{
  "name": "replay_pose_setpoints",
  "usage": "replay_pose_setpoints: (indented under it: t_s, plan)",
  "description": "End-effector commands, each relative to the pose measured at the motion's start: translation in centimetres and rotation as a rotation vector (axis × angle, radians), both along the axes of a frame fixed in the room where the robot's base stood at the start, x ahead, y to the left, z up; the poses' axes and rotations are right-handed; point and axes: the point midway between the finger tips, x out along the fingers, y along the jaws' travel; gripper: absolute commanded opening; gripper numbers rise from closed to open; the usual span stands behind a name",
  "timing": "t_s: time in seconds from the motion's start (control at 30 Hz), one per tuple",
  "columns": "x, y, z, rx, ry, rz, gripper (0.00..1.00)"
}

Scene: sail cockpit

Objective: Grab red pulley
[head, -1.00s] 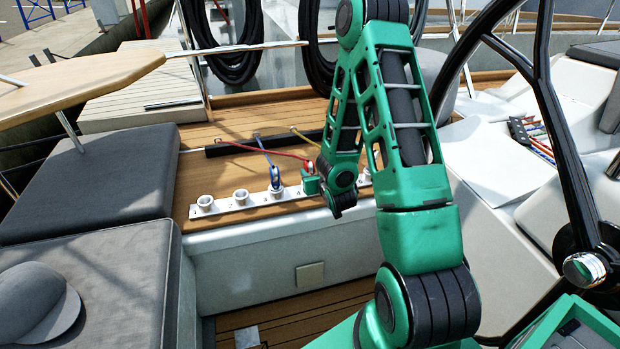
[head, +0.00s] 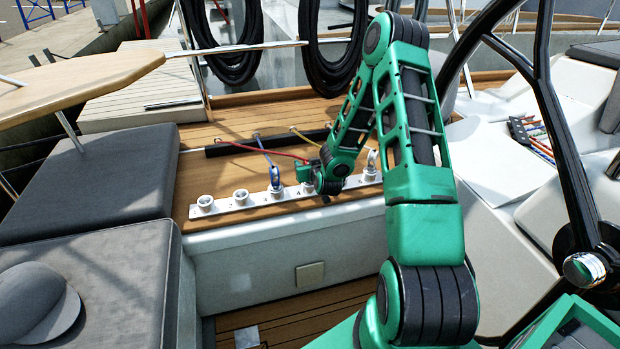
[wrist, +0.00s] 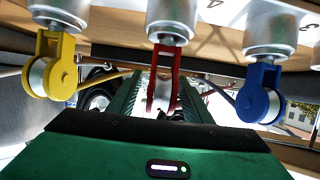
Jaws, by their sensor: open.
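The red pulley (wrist: 163,82) shows in the middle of the wrist view, below a silver fitting. It is in line with my gripper (wrist: 165,108), and the green ridged fingers are open on either side of it. I cannot tell whether they touch it. In the head view my gripper (head: 306,174) is low over the white socket strip (head: 228,208), and my arm hides the red pulley. A blue pulley (wrist: 258,95) is at the right of the wrist view and also shows in the head view (head: 275,179). A yellow pulley (wrist: 50,72) is at the left.
Red, blue and yellow lines run back from the strip to a dark bar (head: 235,148). A pale pulley (head: 371,161) stands at the strip's right end. The neighbouring pulleys flank my gripper closely. A steering wheel (head: 550,110) is at the right, and grey cushions (head: 90,190) are at the left.

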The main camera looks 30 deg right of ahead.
Motion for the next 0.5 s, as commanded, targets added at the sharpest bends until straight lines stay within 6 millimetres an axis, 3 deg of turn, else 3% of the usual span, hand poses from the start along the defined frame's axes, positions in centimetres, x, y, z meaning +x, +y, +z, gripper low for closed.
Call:
replay_pose_setpoints:
  t_s: [0.27, 0.43, 0.5]
  plan:
    - [0.26, -0.07, -0.13, 0.000, 0.001, 0.000, 0.45]
    - [0.26, -0.06, -0.14, -0.001, 0.001, 0.000, 0.05]
    - [0.25, -0.06, -0.15, -0.001, 0.001, 0.000, 0.00]
